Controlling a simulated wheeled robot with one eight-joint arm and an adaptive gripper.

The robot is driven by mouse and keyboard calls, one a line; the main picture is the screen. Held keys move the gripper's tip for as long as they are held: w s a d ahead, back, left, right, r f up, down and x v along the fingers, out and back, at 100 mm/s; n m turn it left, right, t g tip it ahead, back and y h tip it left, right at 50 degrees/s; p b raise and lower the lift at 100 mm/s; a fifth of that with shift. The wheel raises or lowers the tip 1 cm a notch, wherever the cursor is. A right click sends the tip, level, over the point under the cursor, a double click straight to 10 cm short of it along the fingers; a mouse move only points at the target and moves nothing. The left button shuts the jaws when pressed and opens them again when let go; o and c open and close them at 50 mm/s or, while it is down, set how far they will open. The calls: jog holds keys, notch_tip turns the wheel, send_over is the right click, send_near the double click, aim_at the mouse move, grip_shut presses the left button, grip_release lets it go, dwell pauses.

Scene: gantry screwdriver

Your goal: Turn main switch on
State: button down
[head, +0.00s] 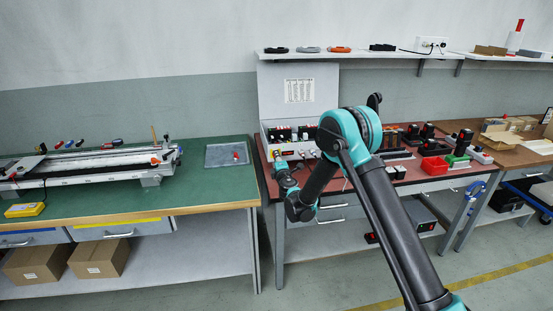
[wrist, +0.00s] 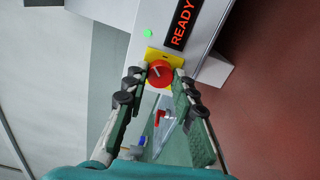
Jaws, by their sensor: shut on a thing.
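The main switch (wrist: 160,73) is a red round knob on a yellow plate, with a small white mark on its face, in the wrist view. It sits on the end of a light grey control box (wrist: 205,40). My gripper (wrist: 158,76) has one finger on each side of the knob and is shut on it. A green light (wrist: 148,33) glows beside the plate, and a display (wrist: 181,22) reads READY in red. In the head view my gripper (head: 277,161) is at the left end of the control box (head: 310,150), and the knob is hard to make out.
The box stands on a red-brown bench (head: 345,182) with black devices and a red bin (head: 434,168) to the right. A green table (head: 100,215) at the left holds a long rail fixture and a grey tray (head: 219,158). A shelf (head: 390,54) runs above.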

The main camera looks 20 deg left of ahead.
jog(key=m, duration=0.4)
jog(key=shift+m, duration=0.3)
jog(key=m, duration=0.4)
jog(key=shift+m, duration=0.3)
jog(key=c, duration=1.2)
grip_release()
jog(key=v, duration=1.2)
